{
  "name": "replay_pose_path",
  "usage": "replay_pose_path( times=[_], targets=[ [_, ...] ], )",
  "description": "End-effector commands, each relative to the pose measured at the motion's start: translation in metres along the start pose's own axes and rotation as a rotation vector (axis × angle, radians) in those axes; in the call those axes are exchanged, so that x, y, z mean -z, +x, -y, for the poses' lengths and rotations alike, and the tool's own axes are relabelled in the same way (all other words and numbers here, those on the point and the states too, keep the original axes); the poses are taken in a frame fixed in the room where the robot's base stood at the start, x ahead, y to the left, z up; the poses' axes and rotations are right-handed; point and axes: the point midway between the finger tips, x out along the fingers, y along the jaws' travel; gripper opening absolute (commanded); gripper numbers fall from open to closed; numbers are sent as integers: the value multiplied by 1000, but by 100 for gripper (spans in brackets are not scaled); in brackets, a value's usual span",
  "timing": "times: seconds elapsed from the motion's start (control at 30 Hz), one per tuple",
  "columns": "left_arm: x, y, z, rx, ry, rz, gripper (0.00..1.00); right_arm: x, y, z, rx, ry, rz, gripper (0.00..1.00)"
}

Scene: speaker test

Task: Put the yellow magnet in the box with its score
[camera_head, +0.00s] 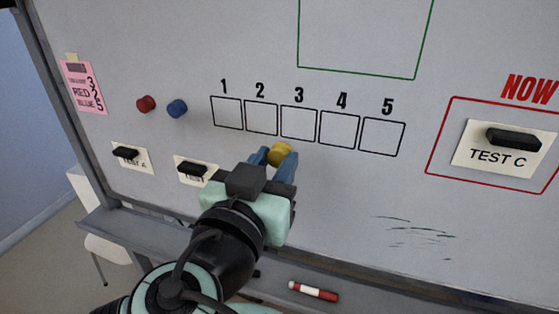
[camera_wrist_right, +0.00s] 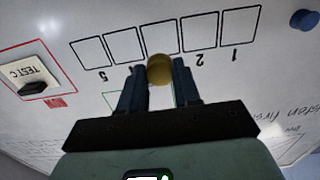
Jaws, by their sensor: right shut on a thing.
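The yellow magnet (camera_head: 280,153) is between the blue fingers of my right gripper (camera_head: 279,160), which is shut on it. It also shows in the wrist view (camera_wrist_right: 159,68), between the fingertips. In the head view the magnet appears just below the row of boxes, under the left part of box 3 (camera_head: 298,123). In the wrist view it overlaps the edge of box 3 (camera_wrist_right: 160,38). I cannot tell whether it touches the board. A pink note (camera_head: 83,86) shows 3, 2 and 5; RED and BLUE are readable, its first word is too small. My left gripper is not in view.
A red magnet (camera_head: 145,103) and a blue magnet (camera_head: 177,108) sit left of the boxes. Cards with black holders, one TEST A (camera_head: 132,157), are at lower left. TEST C (camera_head: 497,148) is in the red NOW frame. A marker (camera_head: 313,291) lies on the ledge below.

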Motion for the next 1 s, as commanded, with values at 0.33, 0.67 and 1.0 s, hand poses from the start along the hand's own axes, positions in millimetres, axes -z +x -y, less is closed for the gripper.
replay_pose_path(
  times=[0.33, 0.67, 1.0],
  targets=[
    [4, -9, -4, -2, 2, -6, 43, 1, 18, 0, -1, -2, -1, 10],
    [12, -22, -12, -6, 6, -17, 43, 2, 45, 0, -1, -2, -2, 10],
    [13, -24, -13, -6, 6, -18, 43, 0, 69, 0, -1, -1, 0, 10]
  ],
)
